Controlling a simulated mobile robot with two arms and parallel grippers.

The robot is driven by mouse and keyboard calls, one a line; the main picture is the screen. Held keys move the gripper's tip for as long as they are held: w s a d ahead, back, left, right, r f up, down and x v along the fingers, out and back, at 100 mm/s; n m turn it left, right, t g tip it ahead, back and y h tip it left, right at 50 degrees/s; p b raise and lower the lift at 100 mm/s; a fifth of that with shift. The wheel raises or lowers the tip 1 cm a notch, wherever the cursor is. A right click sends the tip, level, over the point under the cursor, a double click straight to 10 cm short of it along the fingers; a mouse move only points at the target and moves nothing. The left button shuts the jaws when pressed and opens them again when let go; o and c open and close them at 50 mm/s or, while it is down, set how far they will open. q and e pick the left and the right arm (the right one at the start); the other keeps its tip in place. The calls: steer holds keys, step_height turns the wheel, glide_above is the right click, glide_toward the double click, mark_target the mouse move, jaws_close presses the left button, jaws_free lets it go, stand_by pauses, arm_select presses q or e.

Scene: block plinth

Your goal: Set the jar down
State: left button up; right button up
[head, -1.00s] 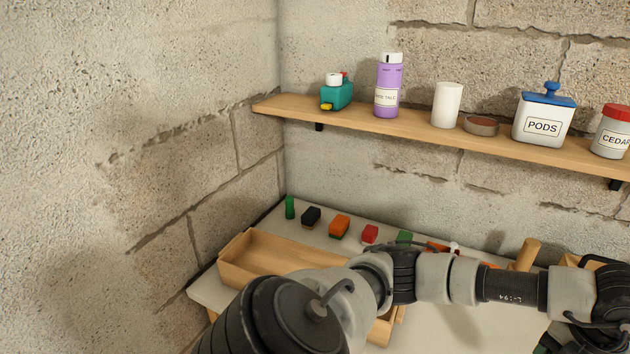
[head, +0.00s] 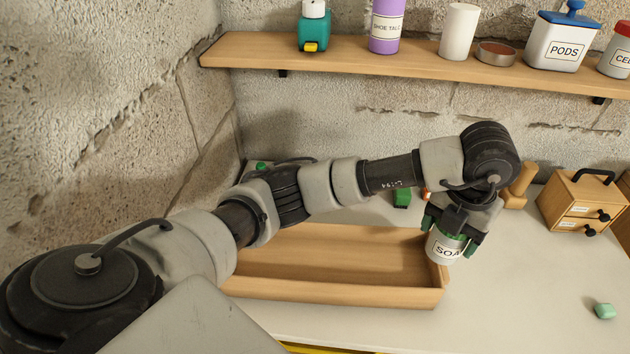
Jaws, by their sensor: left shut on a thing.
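The jar (head: 444,247) is white with a green lid and a label of which "SOA" shows. My left gripper (head: 455,232) points down and is shut on the jar near its lid. The jar is upright or slightly tilted, at the right end of a long wooden tray (head: 345,297), overlapping the tray's right wall in the picture. I cannot tell whether the jar touches the tray or the counter. My right gripper is not in view.
A small wooden drawer box (head: 580,205) and a mint-green block (head: 604,311) stand to the right. A shelf (head: 400,70) with several containers runs along the back wall.

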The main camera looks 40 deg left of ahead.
arm_select(q)
steer(key=shift+a+f, duration=0.1)
steer(key=s+a+f, duration=0.1)
steer(key=a+f, duration=0.1)
steer(key=a, duration=0.1)
steer(key=s+a+f+p, duration=0.1)
steer(key=a+f, duration=0.2)
steer(key=a, duration=0.1)
steer(key=s+a+f+p, duration=0.1)
steer(key=a+f, duration=0.1)
steer(key=a, duration=0.1)
steer(key=shift+s+a+f, duration=0.3)
steer(key=shift+s+a, duration=0.05)
step_height(320, 180, down, 2)
steer(key=shift+f+p, duration=0.25)
steer(key=shift+p, duration=0.2)
steer(key=shift+f, duration=0.35)
